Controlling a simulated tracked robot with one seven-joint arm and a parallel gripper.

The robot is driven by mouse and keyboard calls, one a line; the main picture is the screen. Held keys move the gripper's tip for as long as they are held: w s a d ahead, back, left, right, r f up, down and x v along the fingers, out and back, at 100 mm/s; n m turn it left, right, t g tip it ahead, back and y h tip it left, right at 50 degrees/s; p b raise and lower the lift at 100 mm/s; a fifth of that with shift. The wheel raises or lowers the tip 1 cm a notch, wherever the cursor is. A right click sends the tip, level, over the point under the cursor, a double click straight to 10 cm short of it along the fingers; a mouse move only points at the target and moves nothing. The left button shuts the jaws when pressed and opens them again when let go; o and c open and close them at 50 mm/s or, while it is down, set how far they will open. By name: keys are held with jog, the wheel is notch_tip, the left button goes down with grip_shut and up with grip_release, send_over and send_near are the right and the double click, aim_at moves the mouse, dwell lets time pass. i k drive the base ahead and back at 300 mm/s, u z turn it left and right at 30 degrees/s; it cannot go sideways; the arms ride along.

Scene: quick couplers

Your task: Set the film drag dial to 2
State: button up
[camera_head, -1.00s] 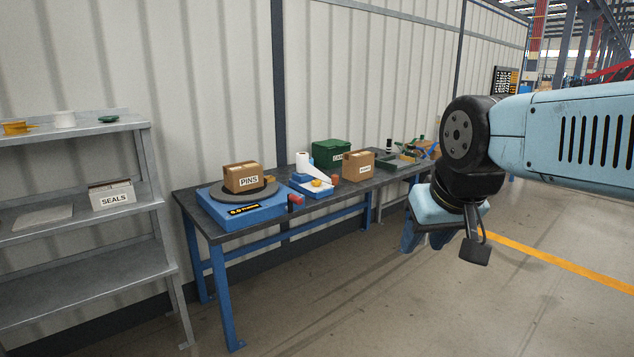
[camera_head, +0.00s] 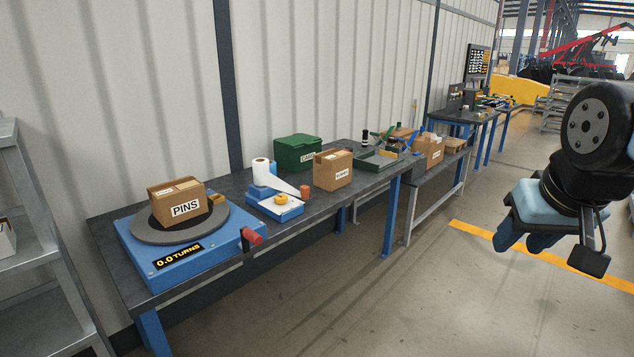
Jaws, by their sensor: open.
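A blue film dispenser (camera_head: 278,207) with a white film roll (camera_head: 262,172) stands on the dark workbench (camera_head: 108,229). A small yellow dial (camera_head: 282,198) sits on its low front part; its setting is too small to read. A pale strip of film slopes down from the roll to the right. My gripper (camera_head: 528,240) hangs at the right of the view, pointing down, well away from the bench and over the floor. It holds nothing that I can see. Its fingers are partly hidden by the wrist.
A blue turntable unit (camera_head: 180,262) reading "0.0 TURNS" bears a PINS box (camera_head: 178,203); a red knob (camera_head: 252,237) sticks out at its right. A green box (camera_head: 297,153), a cardboard box (camera_head: 333,170) and a tray (camera_head: 378,160) stand farther along. Floor before the bench is clear.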

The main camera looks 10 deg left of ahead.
aim_at(280, 199)
jog(key=u, duration=0.1)
jog(key=i, duration=1.15)
jog(key=u, duration=0.7)
jog(key=i, duration=0.4)
jog(key=u, duration=0.3)
jog(key=k, duration=0.85)
jog(key=u, duration=0.2)
jog(key=i, duration=0.85)
jog(key=z, duration=0.1)
